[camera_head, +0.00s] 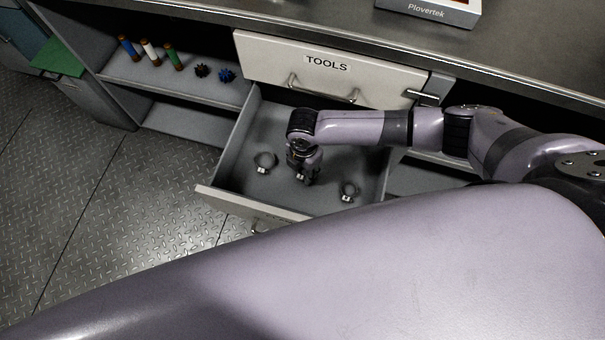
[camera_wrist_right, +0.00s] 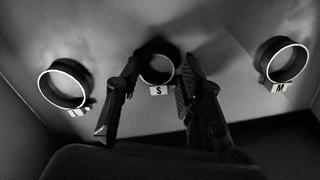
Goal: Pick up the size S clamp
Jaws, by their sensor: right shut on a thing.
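The size S clamp (camera_wrist_right: 157,69) is a dark ring with a pale rim and a white tag marked S. It sits between the two fingers of my right gripper (camera_wrist_right: 159,75), which is shut on it. In the head view my right gripper (camera_head: 303,172) points down into the open drawer and mostly hides this clamp. Whether the clamp touches the drawer floor cannot be told. The L clamp (camera_wrist_right: 64,87) lies to the left and the M clamp (camera_wrist_right: 284,62) to the right, both apart from the fingers. My left gripper is not in view.
The open drawer (camera_head: 228,200) has walls close around my right gripper. A closed drawer front labelled TOOLS (camera_head: 375,75) and the counter edge (camera_head: 480,62) are above it. A shelf (camera_head: 180,80) at the left holds several coloured cylinders and two dark toothed parts.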

